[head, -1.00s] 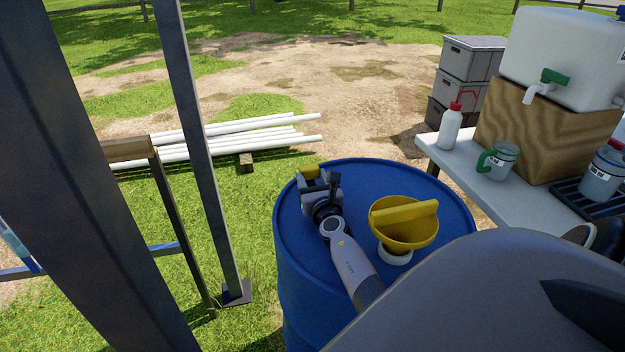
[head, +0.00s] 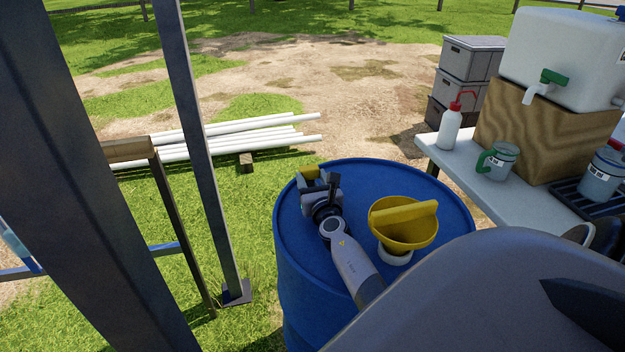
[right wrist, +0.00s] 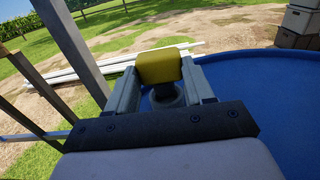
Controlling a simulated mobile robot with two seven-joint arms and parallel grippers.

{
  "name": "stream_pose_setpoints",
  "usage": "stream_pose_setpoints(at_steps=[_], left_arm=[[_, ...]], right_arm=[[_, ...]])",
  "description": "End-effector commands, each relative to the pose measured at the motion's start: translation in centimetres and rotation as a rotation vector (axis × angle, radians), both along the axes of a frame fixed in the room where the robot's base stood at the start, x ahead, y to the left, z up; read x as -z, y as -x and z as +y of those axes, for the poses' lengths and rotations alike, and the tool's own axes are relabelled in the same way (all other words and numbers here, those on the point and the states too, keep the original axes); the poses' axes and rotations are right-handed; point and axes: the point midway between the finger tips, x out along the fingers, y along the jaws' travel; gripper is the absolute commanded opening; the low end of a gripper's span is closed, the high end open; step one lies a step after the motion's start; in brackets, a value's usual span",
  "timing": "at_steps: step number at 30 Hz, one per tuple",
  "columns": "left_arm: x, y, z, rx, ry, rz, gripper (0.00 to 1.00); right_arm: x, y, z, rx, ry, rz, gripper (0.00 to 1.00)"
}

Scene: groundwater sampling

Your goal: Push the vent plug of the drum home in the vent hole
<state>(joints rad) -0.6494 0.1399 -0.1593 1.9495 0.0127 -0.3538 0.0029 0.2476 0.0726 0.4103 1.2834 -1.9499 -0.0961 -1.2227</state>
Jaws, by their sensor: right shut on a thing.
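The blue drum (head: 300,270) stands upright in the middle of the head view. My right gripper (head: 318,180) is over the far left part of its lid. The vent plug, with a yellow top (head: 309,171), is between its fingers. In the right wrist view my right gripper (right wrist: 160,85) is shut on the yellow vent plug (right wrist: 158,66). A dark round part shows below the yellow top, close to the drum lid (right wrist: 245,90). The vent hole is hidden, and I cannot tell how deep the plug sits. My left gripper is not in view.
A yellow funnel (head: 405,228) stands on the drum lid, right of my right arm. A table (head: 455,160) with a wash bottle (head: 450,128), a green-handled jug (head: 497,162) and a white water tank (head: 560,50) is at right. A metal post (head: 205,150) stands left of the drum.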

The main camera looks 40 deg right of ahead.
Motion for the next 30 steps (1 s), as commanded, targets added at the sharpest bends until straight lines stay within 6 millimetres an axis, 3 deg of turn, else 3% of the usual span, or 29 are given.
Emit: stream_pose_setpoints(at_steps=[30], left_arm=[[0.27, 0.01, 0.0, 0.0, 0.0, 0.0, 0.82]], right_arm=[[0.47, 0.0, -0.02, 0.0, 0.001, 0.0, 0.23]])
